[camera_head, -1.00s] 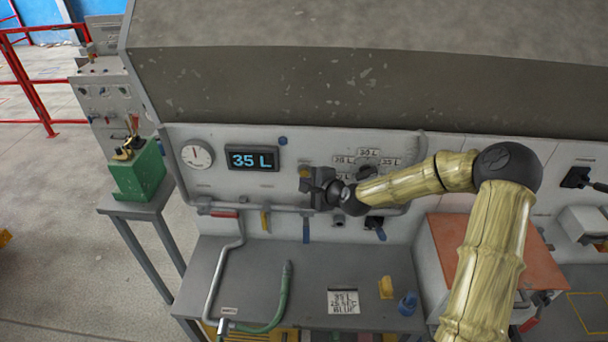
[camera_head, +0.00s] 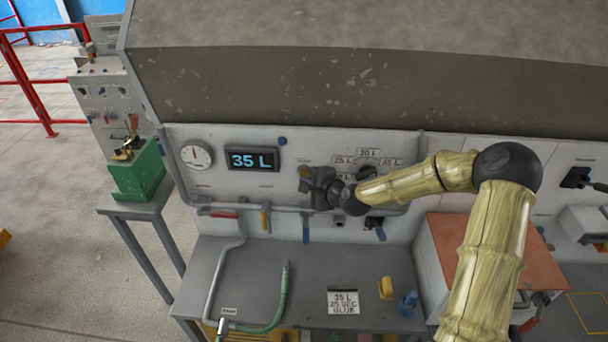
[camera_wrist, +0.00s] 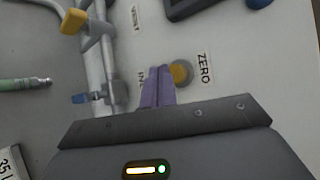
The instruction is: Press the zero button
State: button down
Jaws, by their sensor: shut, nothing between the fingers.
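The zero button is a round yellow button (camera_wrist: 181,72) beside a ZERO label (camera_wrist: 204,68) on the pale panel in the wrist view. In the head view a small yellow patch (camera_head: 304,171) shows at the same spot, just above my gripper (camera_head: 308,186). In the wrist view my gripper (camera_wrist: 159,84) is shut and empty, its purplish fingertips just left of the button and overlapping its edge in the picture. Whether they touch the panel or the button I cannot tell. The display (camera_head: 252,159) reads 35 L.
A dial gauge (camera_head: 196,155) sits left of the display. A selector knob (camera_head: 367,172) with litre labels is right of my gripper. Pipes with a yellow-handled valve (camera_wrist: 74,21) and a blue one (camera_wrist: 82,98) run below the button. A grey bench (camera_head: 250,265) lies underneath.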

jog(key=shift+s+a, duration=0.1)
jog(key=shift+s, duration=0.15)
jog(key=shift+w, duration=0.3)
jog(key=shift+w+r, duration=0.1)
jog(key=shift+w, duration=0.6)
dwell(1.1)
jog(key=shift+s, duration=0.85)
jog(key=shift+s+b, duration=0.5)
jog(key=shift+s, duration=2)
